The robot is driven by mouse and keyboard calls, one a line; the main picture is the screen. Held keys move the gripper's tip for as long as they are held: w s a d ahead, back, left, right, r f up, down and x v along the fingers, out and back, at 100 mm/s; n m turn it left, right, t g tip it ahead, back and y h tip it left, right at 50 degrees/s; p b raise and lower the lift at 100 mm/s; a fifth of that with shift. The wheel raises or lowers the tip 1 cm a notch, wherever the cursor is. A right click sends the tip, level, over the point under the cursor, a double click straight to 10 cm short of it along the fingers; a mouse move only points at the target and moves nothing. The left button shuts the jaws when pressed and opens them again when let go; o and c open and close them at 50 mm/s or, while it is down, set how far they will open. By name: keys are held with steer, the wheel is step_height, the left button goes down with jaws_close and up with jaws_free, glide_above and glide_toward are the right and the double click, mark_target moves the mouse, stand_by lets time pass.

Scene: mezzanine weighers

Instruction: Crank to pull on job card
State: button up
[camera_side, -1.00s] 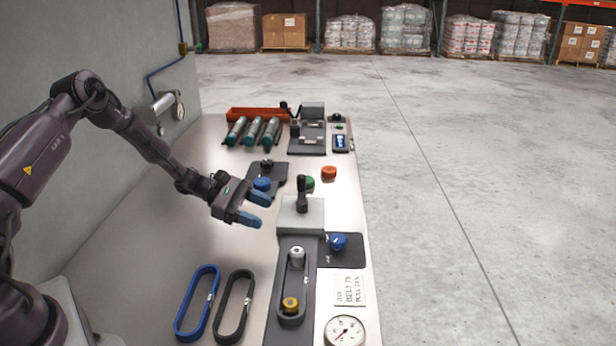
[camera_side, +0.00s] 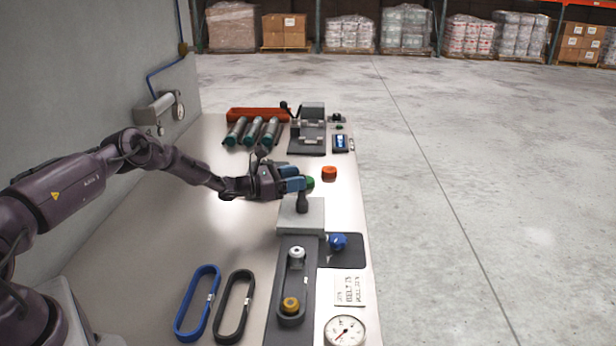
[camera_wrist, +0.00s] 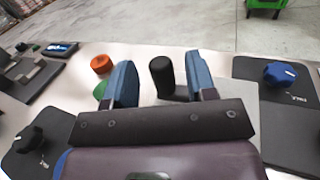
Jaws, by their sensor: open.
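The crank has an upright black grip (camera_side: 302,200) on a pale grey block (camera_side: 311,222) at the head of the dark belt stand (camera_side: 271,325). My gripper (camera_side: 292,179) is open, its blue fingers beside the crank grip. In the wrist view the grip (camera_wrist: 162,74) shows between the spread fingers (camera_wrist: 160,84), with a gap on both sides; I cannot tell its exact depth between them. The job card (camera_side: 349,290) lies at the right edge of the bench; its small writing seems to include "BELT" and "PULL". The dial gauge (camera_side: 344,331) is below it.
A blue knob (camera_side: 337,242) sits on a dark plate right of the stand. An orange button (camera_side: 329,173) and a green button (camera_side: 309,182) are beyond my fingers. Blue (camera_side: 197,304) and black (camera_side: 233,307) belts lie left of the stand. Teal cylinders (camera_side: 253,131) are at the back.

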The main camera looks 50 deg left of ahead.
steer(key=shift+x, duration=1.95)
steer(key=c, duration=0.9)
steer(key=shift+w+d+m+h, duration=0.2)
steer(key=shift+m+h, duration=0.3)
steer(key=shift+h, duration=0.2)
steer(key=shift+g, duration=0.3)
steer(key=shift+d+m+g+h, duration=0.1)
steer(key=shift+m+g+h, duration=0.2)
steer(key=shift+h, duration=0.1)
steer(key=o, duration=0.9)
